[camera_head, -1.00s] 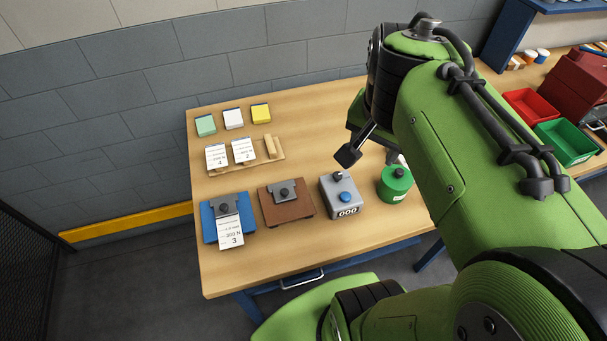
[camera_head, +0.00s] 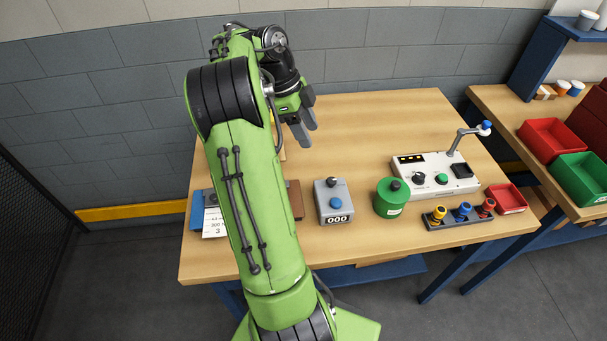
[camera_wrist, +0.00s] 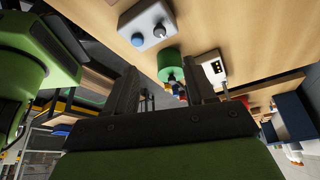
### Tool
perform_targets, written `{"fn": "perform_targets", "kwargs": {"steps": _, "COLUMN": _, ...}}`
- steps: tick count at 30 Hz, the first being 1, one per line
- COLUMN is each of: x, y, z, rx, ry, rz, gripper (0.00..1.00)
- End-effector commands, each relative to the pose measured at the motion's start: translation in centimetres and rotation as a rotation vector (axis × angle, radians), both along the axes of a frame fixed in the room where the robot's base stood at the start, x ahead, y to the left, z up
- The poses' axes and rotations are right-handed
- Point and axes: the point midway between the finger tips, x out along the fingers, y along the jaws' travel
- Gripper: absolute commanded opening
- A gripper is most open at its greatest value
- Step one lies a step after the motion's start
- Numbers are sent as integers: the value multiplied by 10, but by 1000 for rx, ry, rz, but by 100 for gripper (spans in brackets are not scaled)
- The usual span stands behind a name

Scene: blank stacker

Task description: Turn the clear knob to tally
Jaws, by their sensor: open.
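The grey tally counter (camera_head: 322,207) stands on the wooden table, with a 000 display (camera_head: 339,219) on its front. It has a blue button (camera_head: 336,202) and a small dark knob (camera_head: 333,182) on top near its back edge. In the wrist view the counter (camera_wrist: 128,22) shows at the top, with its dark knob (camera_wrist: 160,30) beside the blue button (camera_wrist: 138,40). My gripper (camera_head: 307,130) is open and empty, above the table behind the counter and apart from it. Its two fingers also show in the wrist view (camera_wrist: 160,78).
A green canister (camera_head: 388,203) stands just right of the counter. A white control panel (camera_head: 462,186), a row of coloured plungers (camera_head: 462,216) and a red tray (camera_head: 515,199) are farther right. A brown block (camera_head: 296,200) is at left, partly behind my arm. The table's back right is clear.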

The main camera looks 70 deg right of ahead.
Motion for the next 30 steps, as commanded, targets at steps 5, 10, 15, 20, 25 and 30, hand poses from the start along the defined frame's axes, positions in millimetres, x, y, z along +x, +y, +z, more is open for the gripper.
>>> {"fn": "perform_targets", "kwargs": {"steps": 5, "x": -9, "y": -1, "z": -22, "rx": 2, "ry": 1, "rz": -8, "gripper": 55}}
{"fn": "perform_targets", "kwargs": {"steps": 10, "x": -26, "y": -3, "z": -63, "rx": 3, "ry": 2, "rz": -7, "gripper": 55}}
{"fn": "perform_targets", "kwargs": {"steps": 15, "x": -42, "y": -5, "z": -102, "rx": 4, "ry": 1, "rz": -6, "gripper": 55}}
{"fn": "perform_targets", "kwargs": {"steps": 20, "x": -54, "y": -7, "z": -131, "rx": 3, "ry": 1, "rz": -5, "gripper": 55}}
{"fn": "perform_targets", "kwargs": {"steps": 25, "x": -59, "y": -8, "z": -145, "rx": 1, "ry": 0, "rz": -2, "gripper": 55}}
{"fn": "perform_targets", "kwargs": {"steps": 30, "x": -60, "y": -9, "z": -146, "rx": -1, "ry": -1, "rz": -2, "gripper": 55}}
